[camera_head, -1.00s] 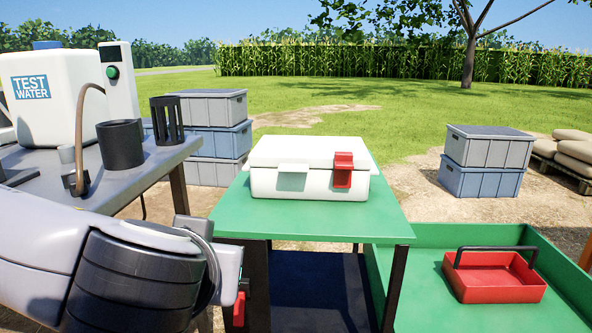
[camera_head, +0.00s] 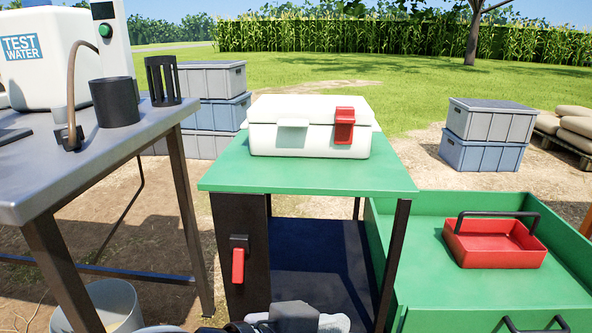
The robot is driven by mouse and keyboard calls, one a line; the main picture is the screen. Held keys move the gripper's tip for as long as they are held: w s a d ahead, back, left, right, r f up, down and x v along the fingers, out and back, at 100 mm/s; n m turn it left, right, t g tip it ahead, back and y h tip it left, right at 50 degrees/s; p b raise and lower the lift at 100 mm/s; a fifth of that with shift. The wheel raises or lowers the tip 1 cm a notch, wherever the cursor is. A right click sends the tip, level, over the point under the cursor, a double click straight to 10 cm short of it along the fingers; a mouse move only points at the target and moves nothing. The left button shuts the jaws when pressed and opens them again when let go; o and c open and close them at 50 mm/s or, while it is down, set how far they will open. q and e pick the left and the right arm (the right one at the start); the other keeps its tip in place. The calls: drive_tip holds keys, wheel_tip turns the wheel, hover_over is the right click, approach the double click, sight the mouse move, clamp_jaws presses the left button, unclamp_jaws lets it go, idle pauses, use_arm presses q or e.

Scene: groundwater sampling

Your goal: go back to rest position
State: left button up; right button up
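The bottom edge shows a dark grey block and pale rounded parts, which look like part of my own arm. No gripper fingers can be made out there. My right gripper is outside the picture. A red handle (camera_head: 238,265) hangs on the dark post of the green table (camera_head: 225,176), with nothing touching it. A white cooler box (camera_head: 270,140) with a red latch (camera_head: 344,126) stands shut on that table.
At left a grey table (camera_head: 60,185) holds a test water tank (camera_head: 45,75), a black cup (camera_head: 115,102) and a slotted black holder (camera_head: 162,82). A white bucket (camera_head: 105,305) is below. At right a green cart (camera_head: 440,285) holds a red tray (camera_head: 495,245).

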use_arm(q)
drive_tip(key=a+f+n+t+y+b, duration=0.45)
drive_tip(key=a+f+t, duration=0.35)
drive_tip(key=a+f, duration=0.95)
drive_tip(key=s+a+r+g+y+p, duration=0.2)
drive_tip(key=r+p, duration=0.6)
drive_tip(key=p, duration=1.1)
drive_tip(key=s+a+r+g+y+p, duration=0.1)
drive_tip(key=a+r+y+p, duration=0.2)
drive_tip(key=p, duration=1.6)
drive_tip(key=a+r+n, duration=0.1)
drive_tip(key=a+r, duration=0.2)
drive_tip(key=r, duration=0.2)
drive_tip(key=shift+s+a+r+g+p, duration=0.15)
drive_tip(key=shift+s+a+g+p, duration=0.1)
drive_tip(key=shift+s+g+p, duration=0.15)
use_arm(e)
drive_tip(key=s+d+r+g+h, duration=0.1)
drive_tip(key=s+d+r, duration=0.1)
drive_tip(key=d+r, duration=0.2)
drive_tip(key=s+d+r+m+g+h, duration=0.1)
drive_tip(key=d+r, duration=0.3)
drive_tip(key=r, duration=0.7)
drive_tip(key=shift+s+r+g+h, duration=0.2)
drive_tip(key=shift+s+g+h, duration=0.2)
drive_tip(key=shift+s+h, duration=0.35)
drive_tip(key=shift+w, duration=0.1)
